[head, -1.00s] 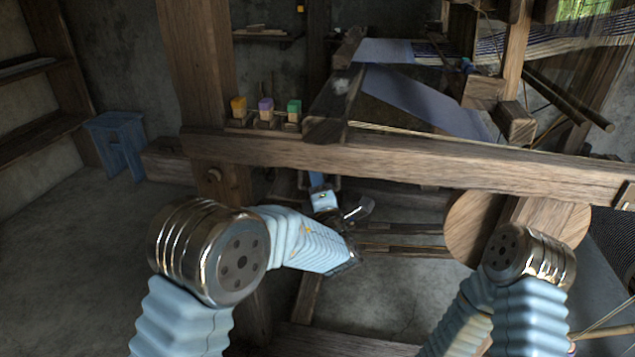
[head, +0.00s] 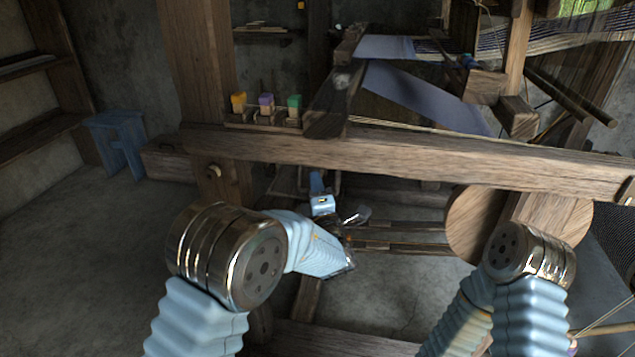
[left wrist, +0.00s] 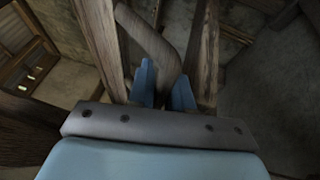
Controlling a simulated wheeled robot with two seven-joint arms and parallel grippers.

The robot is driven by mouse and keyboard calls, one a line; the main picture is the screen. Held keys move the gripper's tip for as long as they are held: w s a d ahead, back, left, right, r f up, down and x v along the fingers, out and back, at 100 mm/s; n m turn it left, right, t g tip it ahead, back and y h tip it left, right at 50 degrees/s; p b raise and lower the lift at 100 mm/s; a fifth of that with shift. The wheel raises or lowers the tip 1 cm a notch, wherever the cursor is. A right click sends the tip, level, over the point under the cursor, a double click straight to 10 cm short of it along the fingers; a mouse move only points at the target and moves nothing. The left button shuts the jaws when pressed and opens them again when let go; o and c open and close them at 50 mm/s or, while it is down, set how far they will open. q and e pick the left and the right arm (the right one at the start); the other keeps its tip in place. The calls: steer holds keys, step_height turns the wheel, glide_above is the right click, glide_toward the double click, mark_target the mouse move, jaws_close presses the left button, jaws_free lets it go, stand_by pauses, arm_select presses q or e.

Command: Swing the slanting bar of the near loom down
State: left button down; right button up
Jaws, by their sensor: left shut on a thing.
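The slanting bar (left wrist: 150,42) is a worn brown wooden piece in the left wrist view. It runs at a tilt from the top and passes down between the two blue fingers of my left gripper (left wrist: 166,90). The gripper is shut on it. In the head view my left gripper (head: 319,188) is small and partly hidden, reaching in under the loom's long front beam (head: 400,157). I cannot clearly pick out the bar there. My right arm shows at the lower right of the head view, but its gripper is not in view.
Wooden posts of the loom frame (left wrist: 208,50) stand close beside the gripper. A round wooden disc (head: 470,225) is to the right. Yellow, purple and green blocks (head: 266,104) sit behind the beam. A blue stool (head: 118,140) stands at left on open floor.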

arm_select(q)
steer(key=shift+a+f+m, duration=0.15)
steer(key=shift+f+m, duration=0.15)
steer(key=shift+f, duration=0.25)
arm_select(e)
steer(key=shift+a, duration=0.3)
arm_select(q)
steer(key=c, duration=1.1)
jaws_free()
steer(key=shift+r, duration=0.1)
